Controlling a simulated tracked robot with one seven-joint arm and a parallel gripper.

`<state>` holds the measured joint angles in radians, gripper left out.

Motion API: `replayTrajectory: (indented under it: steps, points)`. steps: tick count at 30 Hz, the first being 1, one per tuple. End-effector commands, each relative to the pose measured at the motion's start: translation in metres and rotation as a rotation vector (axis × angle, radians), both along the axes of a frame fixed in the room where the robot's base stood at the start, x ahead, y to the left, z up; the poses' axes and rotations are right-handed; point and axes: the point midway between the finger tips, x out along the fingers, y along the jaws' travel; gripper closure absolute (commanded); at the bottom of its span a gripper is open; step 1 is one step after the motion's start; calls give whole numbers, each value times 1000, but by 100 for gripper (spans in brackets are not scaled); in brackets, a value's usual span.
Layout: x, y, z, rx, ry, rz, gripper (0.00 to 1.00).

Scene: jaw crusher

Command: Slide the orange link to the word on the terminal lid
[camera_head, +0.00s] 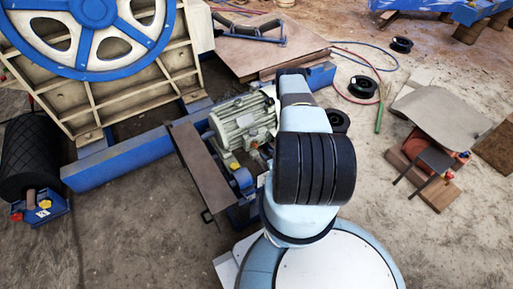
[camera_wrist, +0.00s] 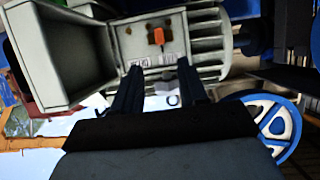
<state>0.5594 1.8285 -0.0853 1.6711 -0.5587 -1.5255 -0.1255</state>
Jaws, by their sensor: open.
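The orange link (camera_wrist: 157,36) is a small orange piece on the pale face of the motor housing in the wrist view, with dark marks around it. Two small pale patches with print (camera_wrist: 168,59) lie below it, too small to read. A grey, hollow, box-shaped part (camera_wrist: 66,58) stands to the left; I cannot tell whether it is the terminal lid. My gripper (camera_wrist: 159,68) is open, its two dark fingers apart below the link and pointing towards it, with nothing seen between them. In the head view my arm hides the gripper and the link.
The grey-green finned motor (camera_head: 243,120) stands beside a brown plate (camera_head: 200,168) and a blue beam (camera_head: 125,160). A large blue wheel (camera_head: 90,35) is at upper left. A board with a red-based tool (camera_head: 430,170) lies at right.

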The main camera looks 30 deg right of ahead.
Motion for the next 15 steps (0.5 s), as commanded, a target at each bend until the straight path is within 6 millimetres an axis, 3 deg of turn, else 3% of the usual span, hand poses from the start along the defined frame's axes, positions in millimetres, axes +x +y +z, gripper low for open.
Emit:
replayTrajectory:
  steps: [15]
  points:
    - [82, 3, -33, -1, -2, 0, 57]
